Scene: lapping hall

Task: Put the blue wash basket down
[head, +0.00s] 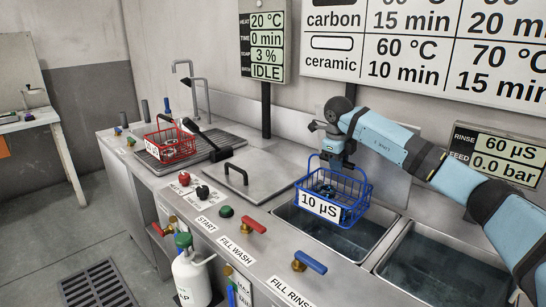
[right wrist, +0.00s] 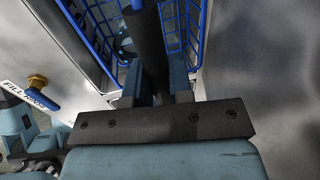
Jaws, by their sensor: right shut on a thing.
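The blue wash basket (head: 352,187) hangs over the left one of two open tanks, with a white "10 µS" label on its front. Dark round parts show inside it. My right gripper (head: 340,158) is above the basket and shut on its handle. In the right wrist view, the gripper (right wrist: 155,92) holds a dark round grip bar, and the blue wires of the basket (right wrist: 188,35) show beyond it. I cannot tell whether the basket's bottom is above the tank rim or slightly below it. My left gripper is not in view.
The left tank (head: 290,212) and right tank (head: 380,272) hold liquid. A closed lid (head: 232,180) with a black handle lies left of them. A red basket (head: 170,143) stands on the drainer by the tap. Knobs and the blue valve lever (head: 310,262) line the front edge.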

